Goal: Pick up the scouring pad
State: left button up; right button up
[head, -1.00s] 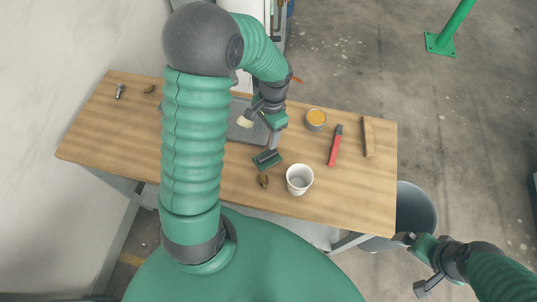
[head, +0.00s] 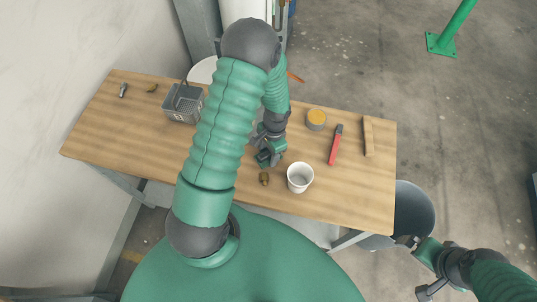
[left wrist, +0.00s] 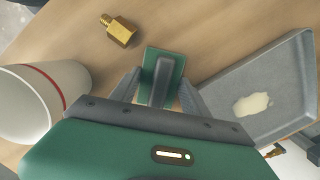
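The scouring pad (left wrist: 163,54) is a green slab with a raised grey grip along its middle, lying on the wooden table (head: 120,135). In the left wrist view it is just beyond my left gripper (left wrist: 160,88), whose two fingers are apart, one on each side of the grey grip. I cannot tell whether they touch it. In the head view my left gripper (head: 268,155) is low over the table and mostly covers the pad. My right gripper (head: 409,266) is open and empty, off the table's right front corner.
A white cup (head: 300,178) and a brass fitting (head: 264,179) stand close to the left gripper. A grey tray (left wrist: 290,72) with a cream patch lies beside the pad. A grey basket (head: 183,105), yellow-topped tin (head: 316,119), red-handled tool (head: 334,148) and wooden strip (head: 369,138) are farther off.

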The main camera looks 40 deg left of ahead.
pick_arm(q)
jog(key=shift+d, duration=0.15)
jog(key=c, duration=0.7)
jog(key=shift+c, duration=0.5)
